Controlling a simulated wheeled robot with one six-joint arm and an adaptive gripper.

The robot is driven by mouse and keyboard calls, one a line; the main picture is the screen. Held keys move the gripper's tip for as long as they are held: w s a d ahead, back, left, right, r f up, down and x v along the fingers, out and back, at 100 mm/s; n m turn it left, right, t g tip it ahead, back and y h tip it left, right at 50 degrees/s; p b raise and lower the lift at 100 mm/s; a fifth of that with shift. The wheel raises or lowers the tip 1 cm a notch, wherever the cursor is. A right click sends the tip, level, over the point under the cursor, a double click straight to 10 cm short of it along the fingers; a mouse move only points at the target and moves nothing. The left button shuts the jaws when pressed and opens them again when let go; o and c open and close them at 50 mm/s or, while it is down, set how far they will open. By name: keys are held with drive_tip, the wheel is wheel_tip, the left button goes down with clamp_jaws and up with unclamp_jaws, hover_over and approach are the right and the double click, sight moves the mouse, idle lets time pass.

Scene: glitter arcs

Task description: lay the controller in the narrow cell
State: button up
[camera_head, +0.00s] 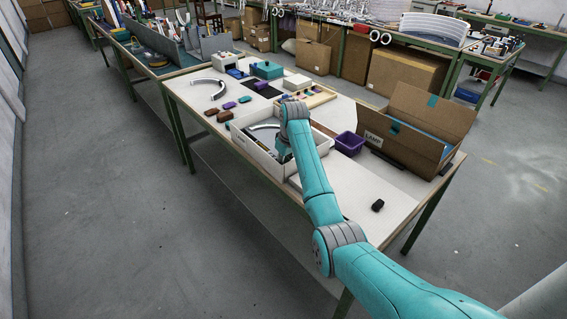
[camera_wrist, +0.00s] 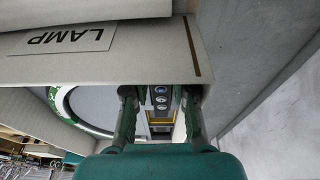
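The controller (camera_wrist: 161,100), a dark piece with round buttons on its face, sits between my gripper's fingers (camera_wrist: 160,103) in the wrist view. In the head view my gripper (camera_head: 283,153) is down at the near right part of the white box (camera_head: 262,159). My arm hides much of that end, so the controller and the narrow cell cannot be made out there. A ring lamp part with a green edge (camera_wrist: 62,104) lies in the box.
A purple bin (camera_head: 349,144) and an open cardboard box (camera_head: 408,142) stand to the right. A small black object (camera_head: 377,205) lies on the bare front part of the table. Several small items and a curved white part (camera_head: 213,88) lie toward the back left.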

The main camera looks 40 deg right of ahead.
drive_tip(key=o, duration=0.4)
drive_tip(key=v, duration=1.2)
idle(0.3)
